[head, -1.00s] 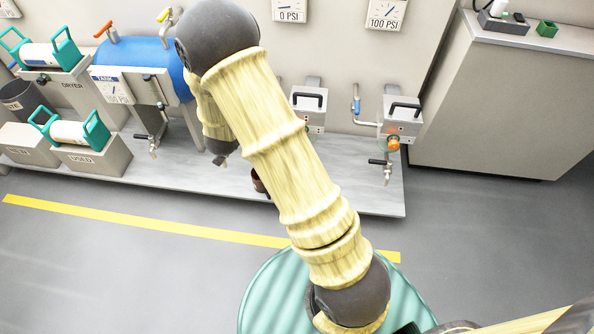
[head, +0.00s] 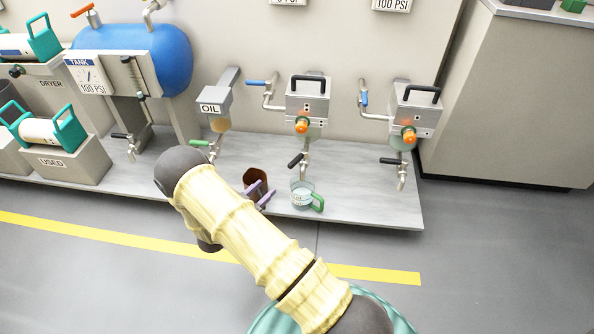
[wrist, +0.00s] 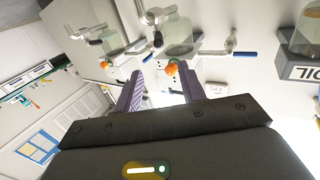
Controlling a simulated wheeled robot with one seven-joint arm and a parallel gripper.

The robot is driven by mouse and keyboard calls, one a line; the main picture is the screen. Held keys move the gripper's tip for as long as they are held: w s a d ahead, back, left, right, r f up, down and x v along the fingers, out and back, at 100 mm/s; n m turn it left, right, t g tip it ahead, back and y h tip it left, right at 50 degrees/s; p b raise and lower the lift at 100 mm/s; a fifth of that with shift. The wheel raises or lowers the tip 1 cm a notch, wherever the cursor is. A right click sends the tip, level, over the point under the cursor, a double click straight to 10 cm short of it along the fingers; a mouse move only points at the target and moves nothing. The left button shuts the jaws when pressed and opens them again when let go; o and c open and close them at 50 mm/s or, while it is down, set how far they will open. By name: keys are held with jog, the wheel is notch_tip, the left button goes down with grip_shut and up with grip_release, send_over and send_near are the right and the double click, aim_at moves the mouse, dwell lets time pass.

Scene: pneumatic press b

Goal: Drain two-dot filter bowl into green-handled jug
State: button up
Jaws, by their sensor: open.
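Two filter units hang on the wall, a left one (head: 308,100) and a right one (head: 415,108), each with a bowl, an orange knob and a black-handled drain tap below. The dots on them are too small to count surely. The clear green-handled jug (head: 302,195) stands upright on the grey ledge below the left unit's tap. My gripper (head: 266,189) shows its purple fingers in front of the brown jug (head: 255,177), left of the green-handled jug; my arm hides the rest. In the wrist view, my gripper (wrist: 160,82) is open and empty, facing the filter units, which appear upside down.
The OIL unit (head: 215,98) with a green-handled tap is left of the filters. The blue tank (head: 160,58) and USED bin (head: 65,160) are further left. A grey cabinet (head: 510,100) stands at the right. The ledge (head: 365,205) is clear right of the jug.

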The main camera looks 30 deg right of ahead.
jog(key=shift+s, duration=0.1)
jog(key=shift+d+f, duration=0.1)
jog(key=shift+d, duration=0.05)
jog(key=b, duration=0.8)
send_near(307, 150)
jog(key=w+d, duration=0.1)
jog(key=d, duration=0.1)
jog(key=w+d+f, duration=0.1)
jog(key=shift+w+d+f, duration=0.15)
jog(key=shift+d, duration=0.25)
jog(key=shift+w+d, duration=0.15)
jog(key=shift+d, duration=0.15)
grip_shut()
